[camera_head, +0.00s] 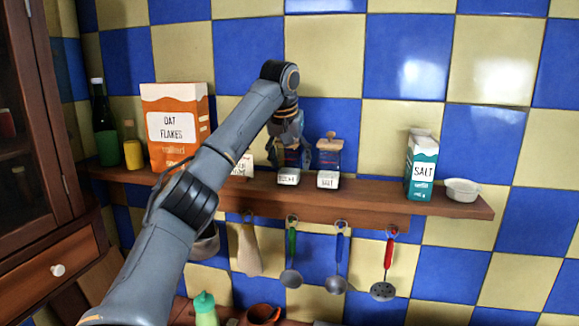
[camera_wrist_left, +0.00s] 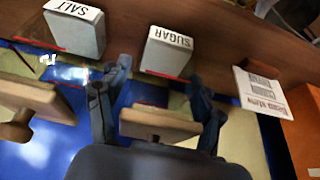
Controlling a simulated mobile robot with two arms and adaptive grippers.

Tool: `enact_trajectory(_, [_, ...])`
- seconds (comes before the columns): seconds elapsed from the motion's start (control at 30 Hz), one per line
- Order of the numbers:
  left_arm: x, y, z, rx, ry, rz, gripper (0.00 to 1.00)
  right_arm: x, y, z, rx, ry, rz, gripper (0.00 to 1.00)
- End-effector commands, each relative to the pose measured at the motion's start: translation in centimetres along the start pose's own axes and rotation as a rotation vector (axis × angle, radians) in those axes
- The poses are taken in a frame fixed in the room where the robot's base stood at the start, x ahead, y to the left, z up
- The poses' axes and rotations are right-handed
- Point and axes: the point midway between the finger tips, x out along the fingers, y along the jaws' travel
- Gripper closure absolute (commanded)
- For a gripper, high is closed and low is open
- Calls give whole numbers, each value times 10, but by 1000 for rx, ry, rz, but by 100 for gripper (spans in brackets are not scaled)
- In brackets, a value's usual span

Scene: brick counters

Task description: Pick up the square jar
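Two square glass jars with wooden lids stand side by side on the wooden shelf. The left one is the sugar jar (camera_head: 289,179); the right one is the salt jar (camera_head: 328,180). My left gripper (camera_head: 290,148) points down over the sugar jar and partly hides it. In the left wrist view, the sugar jar's wooden lid (camera_wrist_left: 160,125) lies between the two spread fingers (camera_wrist_left: 160,80). I cannot tell whether the fingers touch the jar. The salt jar (camera_wrist_left: 88,30) stands beside it, outside the fingers. My right gripper is not in view.
The shelf (camera_head: 380,200) also holds an oat flakes box (camera_head: 178,125), a dark bottle (camera_head: 104,130), a yellow bottle (camera_head: 132,150), a salt carton (camera_head: 422,165) and a white bowl (camera_head: 462,189). Utensils hang below, including a red-handled skimmer (camera_head: 384,285). A card (camera_wrist_left: 262,90) stands near the sugar jar.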

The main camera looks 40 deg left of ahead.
Motion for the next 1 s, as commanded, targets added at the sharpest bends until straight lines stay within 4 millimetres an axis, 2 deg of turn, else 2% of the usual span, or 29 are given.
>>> enact_trajectory(0.03, [0, 0, 0, 0, 0, 0, 52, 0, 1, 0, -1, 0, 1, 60])
enact_trajectory(0.23, [0, 0, 0, 0, 0, 0, 91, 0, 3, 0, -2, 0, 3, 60])
enact_trajectory(0.67, [-6, 0, -3, 0, 3, 1, 92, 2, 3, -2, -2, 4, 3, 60])
enact_trajectory(0.87, [-28, 2, -11, 0, 3, 4, 92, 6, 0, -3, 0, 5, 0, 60])
enact_trajectory(1.0, [-54, 2, -22, 0, 4, 5, 92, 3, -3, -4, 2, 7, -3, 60])
